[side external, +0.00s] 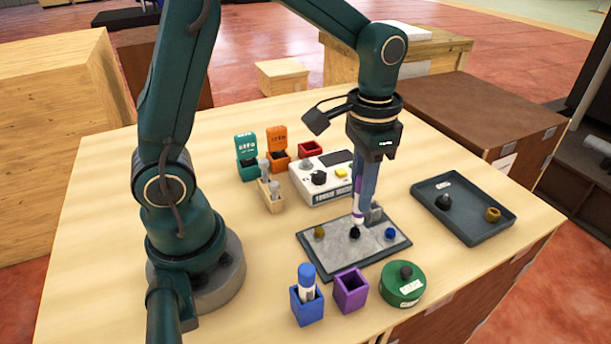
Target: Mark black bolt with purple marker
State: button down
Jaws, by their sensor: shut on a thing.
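My gripper (371,207) is shut on the purple marker (358,207), which points down with its white lower body showing. The black bolt (355,232) stands on the grey plate (336,246), between a brass-coloured piece (319,233) and a blue piece (391,233). The marker's lower end is right above the black bolt; I cannot tell whether they touch. The purple holder (351,291) at the front of the table is empty.
A blue holder (307,306) with a blue marker and a green round container (401,286) stand in front. A dark tray (463,222) with two pieces lies right. A white control box (321,181), teal and orange boxes and a wooden holder (270,196) stand behind the plate.

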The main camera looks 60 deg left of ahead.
jog(key=shift+f, duration=0.35)
jog(key=shift+s+d+f, duration=0.15)
jog(key=shift+s+d, duration=0.3)
jog(key=shift+s, duration=0.1)
dwell(1.3)
jog(key=shift+s+d, duration=0.3)
jog(key=shift+d, duration=0.15)
dwell(0.4)
jog(key=shift+f, duration=0.6)
dwell(0.8)
notch_tip(320, 180, up, 6)
dwell(1.2)
dwell(0.5)
